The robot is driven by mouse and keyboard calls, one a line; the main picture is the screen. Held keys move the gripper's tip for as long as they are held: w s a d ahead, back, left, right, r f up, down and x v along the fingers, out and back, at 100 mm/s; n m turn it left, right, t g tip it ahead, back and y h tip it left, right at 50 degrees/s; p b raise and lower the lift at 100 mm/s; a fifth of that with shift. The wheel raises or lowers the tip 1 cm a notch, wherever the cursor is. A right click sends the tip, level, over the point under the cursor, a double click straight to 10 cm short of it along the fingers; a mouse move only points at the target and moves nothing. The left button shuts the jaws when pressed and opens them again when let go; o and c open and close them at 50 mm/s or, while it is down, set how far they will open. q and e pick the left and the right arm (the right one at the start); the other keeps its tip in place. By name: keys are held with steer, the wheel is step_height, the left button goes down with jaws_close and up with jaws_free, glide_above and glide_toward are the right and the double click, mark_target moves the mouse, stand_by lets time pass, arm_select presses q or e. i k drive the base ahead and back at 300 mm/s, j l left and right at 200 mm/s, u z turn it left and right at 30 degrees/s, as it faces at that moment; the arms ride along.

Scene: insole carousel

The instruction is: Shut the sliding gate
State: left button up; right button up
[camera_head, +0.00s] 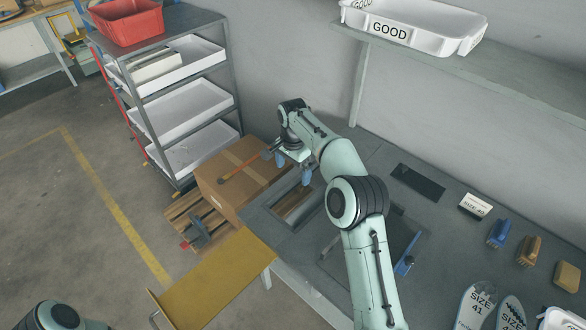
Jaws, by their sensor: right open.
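My right gripper (293,167) reaches out over the far left corner of the table, its blue fingertips pointing down and apart. It is open with nothing visible between the fingers. Below it is a framed rectangular opening (293,203) in the tabletop, partly hidden by my right arm. I cannot clearly tell the sliding gate's panel there or how far it stands open. My left gripper is out of view; only part of that arm shows at the bottom left.
A yellow panel (222,282) projects left from the table. The cardboard box (222,196) stands on a pallet beside a rack of white trays (180,108). Brushes (499,233), insoles (476,305) and a dark flat plate (418,183) lie on the table at right.

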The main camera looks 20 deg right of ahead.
mark_target(197, 298)
steer(key=k+j, duration=0.65)
steer(key=k, duration=0.25)
